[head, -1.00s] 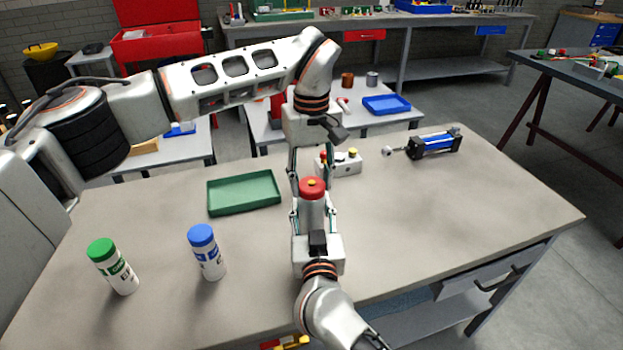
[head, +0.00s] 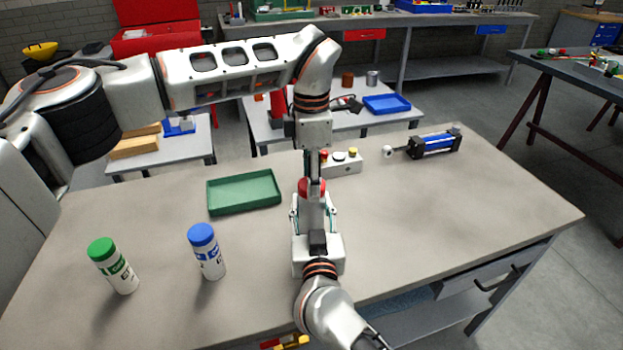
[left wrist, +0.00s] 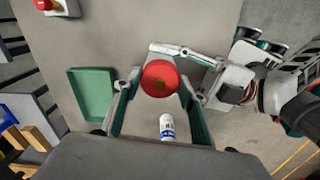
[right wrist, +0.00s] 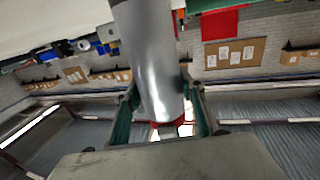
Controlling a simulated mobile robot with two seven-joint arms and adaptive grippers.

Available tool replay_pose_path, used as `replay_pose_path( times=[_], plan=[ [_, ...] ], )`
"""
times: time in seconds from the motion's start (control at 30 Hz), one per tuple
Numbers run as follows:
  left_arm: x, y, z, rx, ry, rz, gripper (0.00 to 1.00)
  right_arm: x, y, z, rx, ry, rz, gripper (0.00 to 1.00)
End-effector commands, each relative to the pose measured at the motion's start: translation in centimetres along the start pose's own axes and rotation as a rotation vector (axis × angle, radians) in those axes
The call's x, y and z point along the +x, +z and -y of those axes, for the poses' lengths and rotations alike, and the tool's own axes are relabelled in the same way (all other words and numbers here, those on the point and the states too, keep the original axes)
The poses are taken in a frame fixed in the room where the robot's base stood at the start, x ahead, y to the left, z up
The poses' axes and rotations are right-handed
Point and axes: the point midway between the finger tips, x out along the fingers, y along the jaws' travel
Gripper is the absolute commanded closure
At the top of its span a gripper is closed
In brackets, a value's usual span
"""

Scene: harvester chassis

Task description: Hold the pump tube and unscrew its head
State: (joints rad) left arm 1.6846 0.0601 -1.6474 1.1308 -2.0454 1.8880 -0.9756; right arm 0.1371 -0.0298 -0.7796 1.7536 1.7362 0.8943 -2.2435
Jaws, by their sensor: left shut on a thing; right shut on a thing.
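The pump tube (head: 312,207) stands upright over the table, a grey cylinder with a red head (head: 303,187). My right gripper (head: 313,215) comes from the front and is shut on the tube's body. The grey tube fills the middle of the right wrist view (right wrist: 150,70), between the fingers. My left gripper (head: 314,178) points straight down from above and is shut on the red head. In the left wrist view the round red head (left wrist: 159,79) lies between its fingers. The left fingers cover part of the head in the head view.
A green tray (head: 243,193) lies left of the tube. A green-capped bottle (head: 112,266) and a blue-capped bottle (head: 207,252) stand at front left. A small button box (head: 341,164) and a blue cylinder (head: 434,145) lie behind. The table's right side is clear.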

Motion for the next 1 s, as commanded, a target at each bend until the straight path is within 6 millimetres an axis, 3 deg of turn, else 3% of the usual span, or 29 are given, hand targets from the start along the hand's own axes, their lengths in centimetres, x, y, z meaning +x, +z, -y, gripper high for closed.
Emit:
replay_pose_path(
  times=[1.0],
  plan=[
    [-0.10, 0.04, 0.03, -1.848, 0.000, 0.000, 0.85, 0.00, 0.00, -0.01, 0.000, 0.000, 0.000, 1.00]
  ],
)
